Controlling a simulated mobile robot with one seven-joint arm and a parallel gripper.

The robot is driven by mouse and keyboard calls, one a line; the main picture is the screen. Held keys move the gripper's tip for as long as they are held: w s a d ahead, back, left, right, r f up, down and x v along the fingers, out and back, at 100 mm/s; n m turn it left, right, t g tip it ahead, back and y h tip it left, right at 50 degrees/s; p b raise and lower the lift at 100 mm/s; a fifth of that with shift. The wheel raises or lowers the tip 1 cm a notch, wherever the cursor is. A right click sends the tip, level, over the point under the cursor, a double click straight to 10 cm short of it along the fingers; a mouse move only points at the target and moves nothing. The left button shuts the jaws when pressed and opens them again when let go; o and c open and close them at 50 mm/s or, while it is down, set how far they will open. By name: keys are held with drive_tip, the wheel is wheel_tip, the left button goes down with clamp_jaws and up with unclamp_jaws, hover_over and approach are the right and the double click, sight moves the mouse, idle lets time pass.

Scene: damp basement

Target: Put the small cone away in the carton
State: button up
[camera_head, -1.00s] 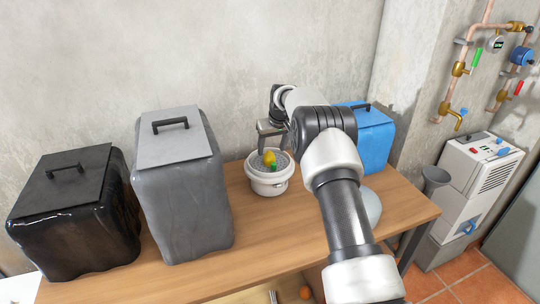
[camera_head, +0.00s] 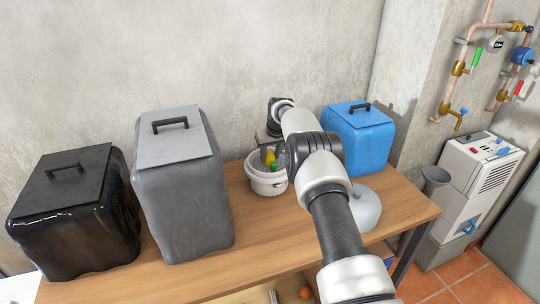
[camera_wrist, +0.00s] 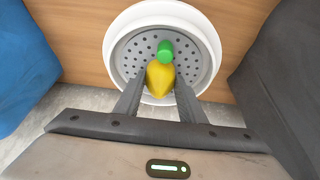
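A yellow, tapering thing (camera_wrist: 160,79), perhaps the small cone, lies in a white tub with a grey perforated inside (camera_wrist: 112,42). A green cylinder-like piece (camera_wrist: 165,51) is against its upper end; I cannot tell if they are joined. In the head view the yellow (camera_head: 268,158) and green (camera_head: 274,169) parts show inside the tub (camera_head: 265,188). My gripper (camera_wrist: 161,76) looks open, its fingers on either side of the yellow thing; contact cannot be told. No carton can be made out.
Left on the wooden table (camera_head: 270,230) stand a black lidded bin (camera_head: 80,225) and a grey lidded bin (camera_head: 180,195). A blue lidded bin (camera_head: 365,140) and a pale rounded thing (camera_head: 365,207) are at right. An orange ball (camera_head: 305,293) shows below the table.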

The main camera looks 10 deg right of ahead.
sight(271, 155)
drive_tip(key=shift+r, duration=0.15)
drive_tip(key=shift+r+p, duration=1.05)
drive_tip(key=shift+r, duration=1.1)
drive_tip(key=shift+s, duration=0.1)
drive_tip(key=shift+s+d+b, duration=0.1)
drive_tip(key=shift+s+b, duration=0.15)
drive_tip(key=shift+b, duration=0.35)
drive_tip(key=s, duration=0.1)
drive_tip(key=s+b, duration=0.2)
drive_tip(key=shift+s+d+r, duration=0.15)
drive_tip(key=shift+d+r, duration=0.2)
drive_tip(key=shift+r, duration=0.05)
drive_tip(key=s+d+r+b, duration=0.2)
drive_tip(key=s+b, duration=0.3)
drive_tip(key=s, duration=0.6)
drive_tip(key=shift+s+d+r+b, duration=0.15)
drive_tip(key=shift+s+r+b, duration=0.2)
drive_tip(key=shift+r, duration=0.25)
